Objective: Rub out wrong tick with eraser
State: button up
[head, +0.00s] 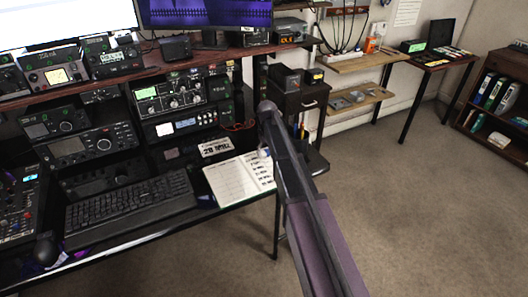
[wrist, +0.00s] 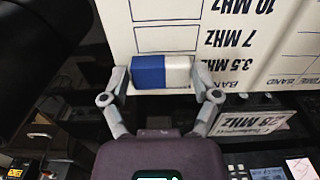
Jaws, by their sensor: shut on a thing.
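My gripper (wrist: 160,76) is shut on an eraser (wrist: 150,72), half blue and half white, held crosswise between the two fingertips. The eraser is over the edge of an open paper log sheet (wrist: 285,45) with boxes beside the printed labels 10 MHz, 7 MHz and 3.5 MHz, upside down in the wrist view. I cannot tell whether the eraser touches the paper. No tick shows clearly; the eraser hides part of the sheet. In the head view the open log book (head: 232,182) lies at the desk's right end, and my arm hides part of its right side.
A card reading 28 MHz (head: 216,147) stands just behind the book. A keyboard (head: 130,208) lies left of it, and radios (head: 183,93) stand behind on the desk and shelf. A drawer cabinet (head: 300,100) stands beyond. The carpet at right is clear.

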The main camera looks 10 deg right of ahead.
jog(key=shift+d, duration=0.65)
jog(key=shift+a, duration=0.1)
jog(key=shift+s+a, duration=0.15)
jog(key=shift+a, duration=0.65)
jog(key=shift+s+a, duration=0.1)
jog(key=shift+a, duration=0.7)
jog(key=shift+r+p, duration=3.05)
jog(key=shift+p, duration=0.05)
